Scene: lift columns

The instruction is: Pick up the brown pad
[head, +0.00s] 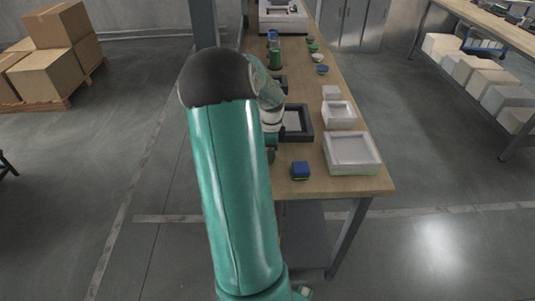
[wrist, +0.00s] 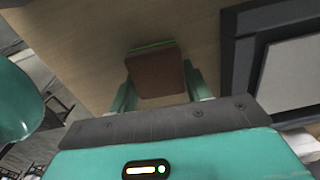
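The brown pad (wrist: 158,74) is a squarish brown block with a green strip along its far edge, seen on the wooden table in the wrist view. My gripper (wrist: 160,88) has its fingers spread, one on each side of the pad's near part. Small gaps seem to show beside the pad, but I cannot tell if either finger touches it. In the head view, my arm hides most of the gripper, and the pad cannot be made out clearly.
A dark-framed tray (wrist: 244,70) lies right of the gripper in the wrist view; it also shows in the head view (head: 307,133). A white tray (head: 371,168), a smaller white box (head: 351,121) and a blue block (head: 300,168) stand on the wooden table (head: 338,60).

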